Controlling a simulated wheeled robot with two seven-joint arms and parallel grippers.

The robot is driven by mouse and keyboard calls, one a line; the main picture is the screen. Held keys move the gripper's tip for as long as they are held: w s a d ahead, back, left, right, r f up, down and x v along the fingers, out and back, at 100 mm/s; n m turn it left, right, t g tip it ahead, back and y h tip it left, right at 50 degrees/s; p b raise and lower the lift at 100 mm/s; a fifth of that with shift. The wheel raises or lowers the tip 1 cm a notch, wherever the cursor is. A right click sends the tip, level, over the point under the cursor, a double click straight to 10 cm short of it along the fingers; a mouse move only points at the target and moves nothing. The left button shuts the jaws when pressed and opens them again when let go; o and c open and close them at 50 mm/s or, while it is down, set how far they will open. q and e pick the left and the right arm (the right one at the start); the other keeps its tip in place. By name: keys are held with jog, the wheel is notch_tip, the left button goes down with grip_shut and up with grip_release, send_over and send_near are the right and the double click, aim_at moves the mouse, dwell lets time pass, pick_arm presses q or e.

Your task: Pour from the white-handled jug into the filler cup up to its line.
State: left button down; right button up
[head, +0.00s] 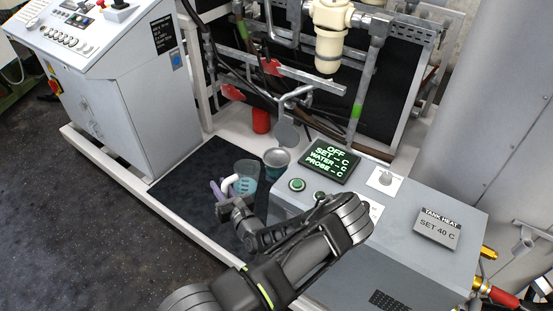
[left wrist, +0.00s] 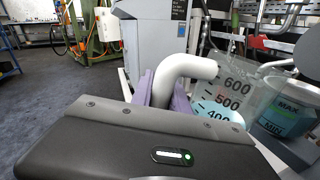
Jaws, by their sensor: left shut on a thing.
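The clear jug (head: 247,170) holds blue liquid and looks about upright, just left of the filler cup. Its scale shows 400, 500 and 600 in the left wrist view (left wrist: 232,85), with liquid near 400. My left gripper (head: 220,190), with purple pads, is shut on the white handle (left wrist: 185,68). I cannot tell whether the jug's base touches the dark mat. The filler cup (head: 277,158) has teal contents and MAX and MIN marks in the left wrist view (left wrist: 288,112). Its exact level is unclear. My right gripper is out of view.
A grey round lid (head: 287,134) stands raised above the cup. The grey tank heat box (head: 400,255) with a display (head: 331,160) is right of the cup. A control cabinet (head: 150,95) stands at the left. Dark mat (head: 190,180) is clear left of the jug.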

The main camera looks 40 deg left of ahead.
pick_arm(q)
jog(key=shift+s+a+f+n+b, duration=0.1)
jog(key=shift+s+f+n+b, duration=0.2)
jog(key=shift+f+n, duration=0.3)
jog(key=shift+s+f+n+b, duration=0.2)
jog(key=shift+f+n+b, duration=0.05)
jog(key=shift+f+n, duration=0.3)
jog(key=shift+r, duration=0.15)
notch_tip(320, 180, up, 6)
jog(key=p, duration=0.4)
